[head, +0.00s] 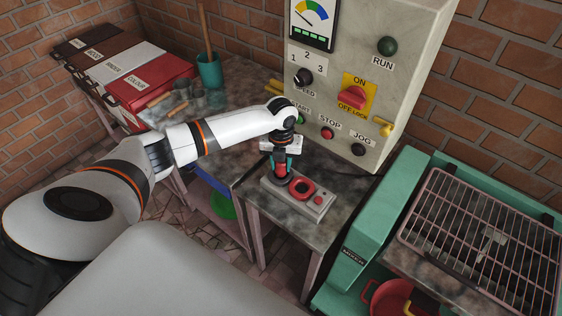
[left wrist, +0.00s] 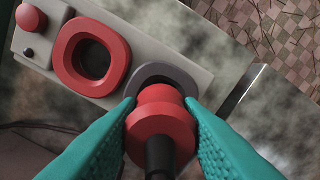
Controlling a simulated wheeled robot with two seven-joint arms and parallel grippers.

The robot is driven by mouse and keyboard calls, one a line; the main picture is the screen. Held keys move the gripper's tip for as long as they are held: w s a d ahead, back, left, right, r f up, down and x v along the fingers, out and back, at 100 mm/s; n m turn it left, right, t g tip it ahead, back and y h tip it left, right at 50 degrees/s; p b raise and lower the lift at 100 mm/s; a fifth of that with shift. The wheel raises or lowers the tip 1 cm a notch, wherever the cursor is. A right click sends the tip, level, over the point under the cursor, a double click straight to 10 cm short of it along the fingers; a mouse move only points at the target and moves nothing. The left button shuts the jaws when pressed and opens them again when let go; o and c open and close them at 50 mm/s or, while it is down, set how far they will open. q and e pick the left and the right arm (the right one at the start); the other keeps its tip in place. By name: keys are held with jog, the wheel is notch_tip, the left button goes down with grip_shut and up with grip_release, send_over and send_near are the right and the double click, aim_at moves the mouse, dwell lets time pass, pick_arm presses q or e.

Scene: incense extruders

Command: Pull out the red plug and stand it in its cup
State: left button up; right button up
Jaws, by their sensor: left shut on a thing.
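The red plug (left wrist: 160,125) has a black stem or cord on its near end and is pinched between the teal fingers of my left gripper (left wrist: 160,132). In the head view the red plug (head: 281,170) shows small under my left gripper (head: 282,164). It is over the dark grey round socket (left wrist: 165,73) in the grey block (head: 312,207); I cannot tell how deep it sits. Beside the socket is a red-rimmed cup (left wrist: 72,72) with a dark, empty-looking hole, also in the head view (head: 312,189). My right gripper is not in view.
A red button (left wrist: 30,18) is at the block's end. The block stands on a small mottled table (head: 325,160) in front of a control cabinet (head: 415,50) with knobs. A green frame with a wire rack (head: 480,240) is at the right. Coloured boxes (head: 150,85) stand back left.

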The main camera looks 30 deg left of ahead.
pick_arm(q)
jog(key=shift+f+b, duration=0.35)
jog(key=shift+f, duration=0.5)
jog(key=o, duration=1.1)
jog(key=shift+r, duration=0.1)
jog(key=shift+c, duration=0.2)
notch_tip(320, 180, up, 12)
jog(key=shift+b, duration=0.8)
